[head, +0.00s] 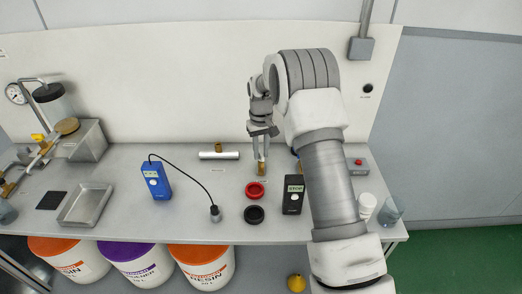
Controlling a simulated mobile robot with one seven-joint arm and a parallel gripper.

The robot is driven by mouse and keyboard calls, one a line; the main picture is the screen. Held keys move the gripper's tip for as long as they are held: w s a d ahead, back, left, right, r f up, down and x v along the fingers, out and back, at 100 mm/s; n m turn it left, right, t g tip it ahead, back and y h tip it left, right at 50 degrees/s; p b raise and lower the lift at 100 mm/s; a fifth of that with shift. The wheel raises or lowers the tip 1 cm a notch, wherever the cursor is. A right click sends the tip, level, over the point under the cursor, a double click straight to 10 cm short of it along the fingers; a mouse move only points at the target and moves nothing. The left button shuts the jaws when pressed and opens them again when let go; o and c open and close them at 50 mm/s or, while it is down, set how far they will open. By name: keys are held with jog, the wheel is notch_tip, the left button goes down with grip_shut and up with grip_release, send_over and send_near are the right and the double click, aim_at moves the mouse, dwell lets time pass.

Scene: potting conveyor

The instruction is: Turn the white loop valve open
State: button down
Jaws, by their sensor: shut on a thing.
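My gripper (261,157) points down over the middle of the bench, with its fingers shut on a small upright brass-coloured piece (261,169). The piece is at or just above the bench top; I cannot tell if it touches. I cannot make out a white loop valve for certain. Brass valve fittings (43,150) with a yellow handle (38,137) are at the far left, well away from my gripper. A white cylinder (230,155) with a brass part (218,148) lies left of my gripper.
A red ring (255,190), a black ring (254,214) and a black meter (293,195) sit in front of my gripper. A blue meter (156,180) with a cable and a metal tray (85,205) stand left. A clear beaker (389,211) is at the right edge.

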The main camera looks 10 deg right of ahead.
aim_at(261, 154)
jog(key=shift+m, duration=1.9)
jog(key=c, duration=0.9)
grip_release()
notch_tip(261, 154, up, 18)
jog(key=p, duration=0.2)
jog(key=shift+f, duration=0.25)
